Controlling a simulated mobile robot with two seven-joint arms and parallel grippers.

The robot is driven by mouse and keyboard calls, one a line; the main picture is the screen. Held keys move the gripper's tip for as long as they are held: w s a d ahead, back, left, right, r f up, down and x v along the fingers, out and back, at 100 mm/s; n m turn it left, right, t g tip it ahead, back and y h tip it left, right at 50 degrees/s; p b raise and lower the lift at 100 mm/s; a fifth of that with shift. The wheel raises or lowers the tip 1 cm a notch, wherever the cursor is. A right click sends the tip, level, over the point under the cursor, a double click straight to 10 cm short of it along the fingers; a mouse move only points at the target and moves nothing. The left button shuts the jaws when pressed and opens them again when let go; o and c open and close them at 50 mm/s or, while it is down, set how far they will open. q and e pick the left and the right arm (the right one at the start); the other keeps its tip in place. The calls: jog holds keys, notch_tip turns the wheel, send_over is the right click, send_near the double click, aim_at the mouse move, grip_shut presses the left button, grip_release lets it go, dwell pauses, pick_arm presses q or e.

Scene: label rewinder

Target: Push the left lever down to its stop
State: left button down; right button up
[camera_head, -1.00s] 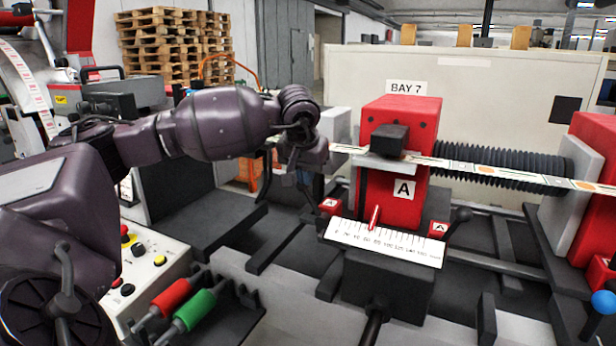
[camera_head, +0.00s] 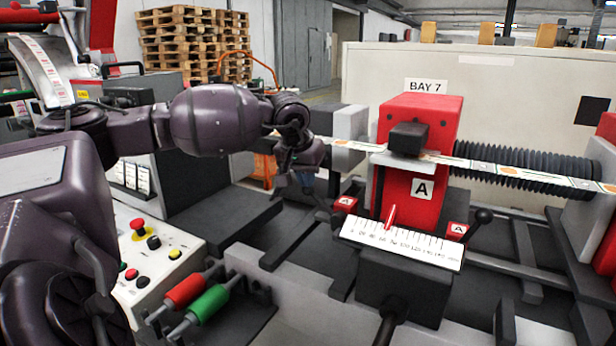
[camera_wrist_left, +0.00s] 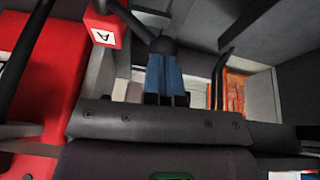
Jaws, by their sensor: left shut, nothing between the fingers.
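The left lever is a dark rod with a round black knob (camera_wrist_left: 163,46), beside the red block with an A label (camera_head: 345,203) on the left of the red unit (camera_head: 417,120). My left gripper (camera_head: 307,186) hangs at this lever, mostly hiding it in the head view. In the left wrist view, the blue fingertips (camera_wrist_left: 165,72) are together and empty, right at the knob. They seem to touch it, but I cannot be sure. The rod runs from the knob to the red A block (camera_wrist_left: 104,27). My right gripper is not in view.
A right lever with a black knob (camera_head: 483,216) stands across the white scale plate (camera_head: 402,243), which has a red pointer (camera_head: 390,217). A button panel (camera_head: 150,262) and red and green rollers (camera_head: 207,303) are in front. A paper web (camera_head: 342,143) crosses behind the gripper.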

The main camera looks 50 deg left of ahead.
pick_arm(q)
jog(key=v, duration=1.1)
jog(key=shift+p, duration=0.45)
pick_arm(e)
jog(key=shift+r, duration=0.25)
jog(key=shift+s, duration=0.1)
pick_arm(q)
jog(key=d+f+m+y+b, duration=0.1)
jog(key=d+m+y+b, duration=0.1)
jog(key=d, duration=0.7)
jog(key=shift+w+d+m+y+b, duration=0.25)
jog(key=shift+m+y+b, duration=0.15)
jog(key=shift+y+b, duration=0.45)
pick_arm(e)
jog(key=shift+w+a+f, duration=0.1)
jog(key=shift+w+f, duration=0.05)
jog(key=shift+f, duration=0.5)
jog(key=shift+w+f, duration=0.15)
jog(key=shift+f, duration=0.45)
